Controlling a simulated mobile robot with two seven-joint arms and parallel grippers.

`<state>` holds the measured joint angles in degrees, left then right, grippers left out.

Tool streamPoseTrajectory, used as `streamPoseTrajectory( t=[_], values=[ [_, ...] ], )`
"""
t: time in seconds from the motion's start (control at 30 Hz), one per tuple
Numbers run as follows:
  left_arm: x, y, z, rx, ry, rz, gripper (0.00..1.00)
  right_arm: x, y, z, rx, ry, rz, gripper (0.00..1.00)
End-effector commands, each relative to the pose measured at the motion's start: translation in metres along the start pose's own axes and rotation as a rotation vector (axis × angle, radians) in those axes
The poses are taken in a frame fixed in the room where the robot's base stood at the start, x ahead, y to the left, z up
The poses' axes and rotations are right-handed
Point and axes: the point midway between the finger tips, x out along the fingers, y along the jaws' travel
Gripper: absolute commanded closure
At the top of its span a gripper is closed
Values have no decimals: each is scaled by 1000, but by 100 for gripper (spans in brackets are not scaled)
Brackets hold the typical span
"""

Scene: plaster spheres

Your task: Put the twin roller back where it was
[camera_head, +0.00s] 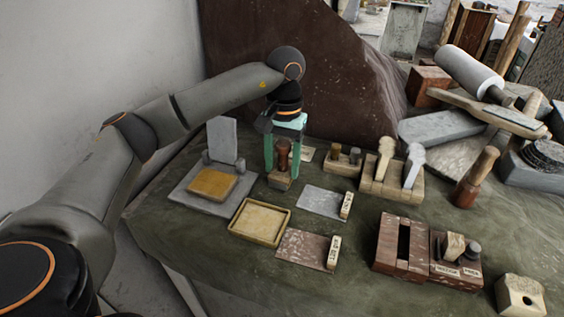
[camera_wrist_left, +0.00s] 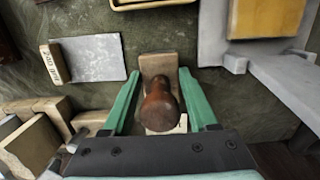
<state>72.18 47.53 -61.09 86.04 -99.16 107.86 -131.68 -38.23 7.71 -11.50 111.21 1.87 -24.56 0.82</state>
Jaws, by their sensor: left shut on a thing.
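My left gripper (camera_head: 282,168) reaches down from above and is shut on a small tool with a dark brown turned wooden handle (camera_head: 283,150) and a pale block base (camera_head: 279,182). In the left wrist view the handle (camera_wrist_left: 160,106) stands between the two green fingers (camera_wrist_left: 159,84), with the base (camera_wrist_left: 157,64) at their tips. I cannot tell from its shape whether this tool is the twin roller. The tool looks upright; whether its base touches the cloth is unclear. My right gripper is not in view.
A paper label (camera_head: 307,154) lies just right of the gripper. A grey stand with a yellow slab (camera_head: 213,184) is left, a yellow tray (camera_head: 260,222) in front. A block with two pegs (camera_head: 342,162) and a wooden rack (camera_head: 390,184) stand right. A dark brown slab rises behind.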

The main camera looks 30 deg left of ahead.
Motion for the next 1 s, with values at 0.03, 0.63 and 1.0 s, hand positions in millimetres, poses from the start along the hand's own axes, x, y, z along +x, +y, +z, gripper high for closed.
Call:
streamPoseTrajectory(
  t=[0.03, 0.63, 1.0],
  values=[
    [2, 0, 0, 0, 0, 0, 100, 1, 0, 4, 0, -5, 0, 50],
    [1, 0, 0, -1, 0, 0, 11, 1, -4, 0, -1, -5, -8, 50],
    [-62, 0, -1, -1, 4, 1, 11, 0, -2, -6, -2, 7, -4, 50]
  ],
)
